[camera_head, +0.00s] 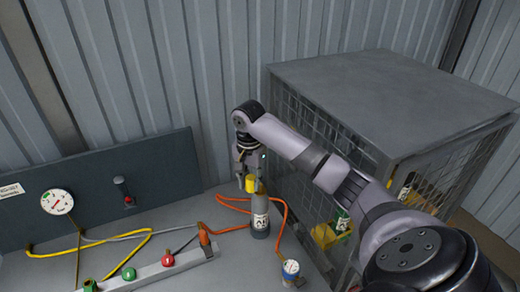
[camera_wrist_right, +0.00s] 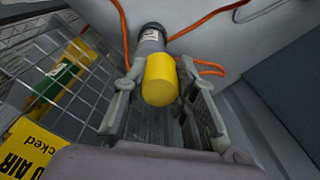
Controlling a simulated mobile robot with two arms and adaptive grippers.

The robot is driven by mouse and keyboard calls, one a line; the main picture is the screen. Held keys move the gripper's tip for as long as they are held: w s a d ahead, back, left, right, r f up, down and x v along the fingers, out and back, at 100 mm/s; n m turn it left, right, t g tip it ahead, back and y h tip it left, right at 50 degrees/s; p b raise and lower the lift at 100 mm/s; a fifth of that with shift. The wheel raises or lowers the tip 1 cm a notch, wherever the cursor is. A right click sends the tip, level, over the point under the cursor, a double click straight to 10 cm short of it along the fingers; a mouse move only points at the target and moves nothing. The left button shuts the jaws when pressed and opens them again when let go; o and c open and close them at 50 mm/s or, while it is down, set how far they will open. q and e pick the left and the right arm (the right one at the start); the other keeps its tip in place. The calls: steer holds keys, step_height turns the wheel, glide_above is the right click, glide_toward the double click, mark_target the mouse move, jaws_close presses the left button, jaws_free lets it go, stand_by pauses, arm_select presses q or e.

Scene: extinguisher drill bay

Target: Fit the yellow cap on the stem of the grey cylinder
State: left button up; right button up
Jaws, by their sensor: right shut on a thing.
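The yellow cap (camera_head: 251,185) is held between the fingers of my right gripper (camera_head: 248,178), just above the top of the grey cylinder (camera_head: 260,216). The cylinder stands upright on the bench and has a white label. In the right wrist view the cap (camera_wrist_right: 160,80) sits between the two fingers (camera_wrist_right: 162,100) and overlaps one end of the grey cylinder (camera_wrist_right: 152,38). The stem is hidden by the cap and fingers, so I cannot tell whether the cap touches it. My left gripper is not in view.
A wire cage (camera_head: 390,95) with a solid top stands close at the right. An orange hose (camera_head: 281,222) lies around the cylinder. At the left are a gauge (camera_head: 57,201), a yellow hose (camera_head: 130,236) and a valve rail (camera_head: 165,270).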

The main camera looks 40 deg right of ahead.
steer(key=d+r+m, duration=0.1)
steer(key=d+r+p, duration=0.1)
steer(key=d+r+m, duration=0.1)
steer(key=shift+w+d+r+m, duration=0.2)
steer(key=shift+w+r+m, duration=0.1)
steer(key=shift+r, duration=0.1)
steer(key=shift+s+d+r+m+p, duration=0.1)
steer(key=shift+d+r+m+p, duration=0.1)
steer(key=shift+d+m+p, duration=0.15)
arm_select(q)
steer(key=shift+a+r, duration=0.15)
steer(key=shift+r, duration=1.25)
arm_select(e)
steer(key=shift+f, duration=1.95)
steer(key=shift+f, duration=0.45)
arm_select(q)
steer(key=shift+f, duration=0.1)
arm_select(e)
steer(key=shift+f, duration=1)
steer(key=shift+f, duration=0.75)
